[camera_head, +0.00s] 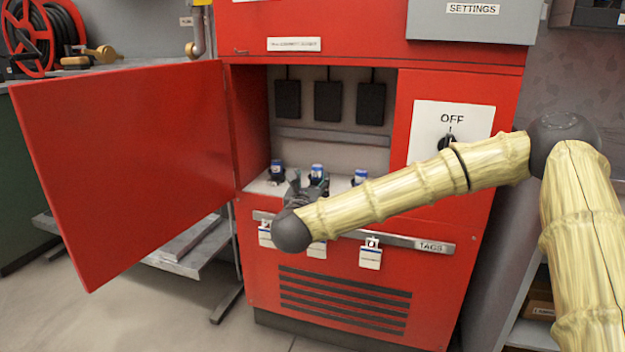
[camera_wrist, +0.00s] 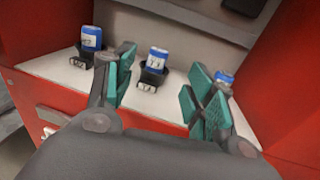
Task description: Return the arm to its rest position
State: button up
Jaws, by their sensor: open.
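My arm reaches from the right across the front of the red cabinet (camera_head: 470,215). My gripper (camera_head: 308,186) is at the open compartment, near the middle blue-topped item (camera_head: 317,172). In the wrist view my gripper (camera_wrist: 160,78) is open, its teal-padded fingers spread apart. The middle blue-topped item (camera_wrist: 155,62) shows upright in its black holder in the gap between the fingers, and nothing is held. A left blue-topped item (camera_wrist: 91,38) stands clear of the fingers. A right one (camera_wrist: 224,78) is partly hidden behind the right finger.
The red door (camera_head: 130,165) stands open to the left. Compartment walls and the shelf (camera_wrist: 62,75) surround my gripper. A TAGS rail (camera_head: 434,244) with hanging white tags (camera_head: 370,257) runs below. A switch (camera_head: 448,142) marked OFF is at the right. Floor (camera_head: 120,310) is free at lower left.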

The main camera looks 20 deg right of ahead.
jog(key=shift+s, duration=0.1)
jog(key=s+a+f+n+g+y+p, duration=0.1)
jog(key=s+a+f+n+y, duration=0.25)
jog(key=f+n, duration=0.45)
jog(key=s+a+f+n+g+y+p, duration=0.15)
jog(key=s+a+f+n, duration=0.3)
jog(key=f, duration=0.75)
jog(key=s+a+f+n+g+y, duration=0.25)
jog(key=s+a+f+n, duration=0.2)
jog(key=f+n, duration=0.4)
jog(key=s+d+f+n+g+y+p, duration=0.1)
jog(key=s+d+f+n+g, duration=0.25)
jog(key=s+f+n, duration=0.6)
jog(key=s+d+f+n+g+y+p, duration=0.1)
jog(key=s+d+f+n+g+p, duration=0.2)
jog(key=s+f, duration=1.05)
jog(key=s+d+r+n+g+h, duration=0.1)
jog(key=s+d+r+n+g, duration=0.15)
jog(key=s, duration=0.55)
jog(key=s+d+r+n+g+h, duration=0.15)
jog(key=s+d+n, duration=0.25)
jog(key=s, duration=0.5)
notch_tip(320, 180, up, 37)
jog(key=p, duration=3.7)
jog(key=shift+n+g+y+p, duration=0.3)
jog(key=shift+g+p, duration=0.1)
jog(key=shift+g, duration=0.05)
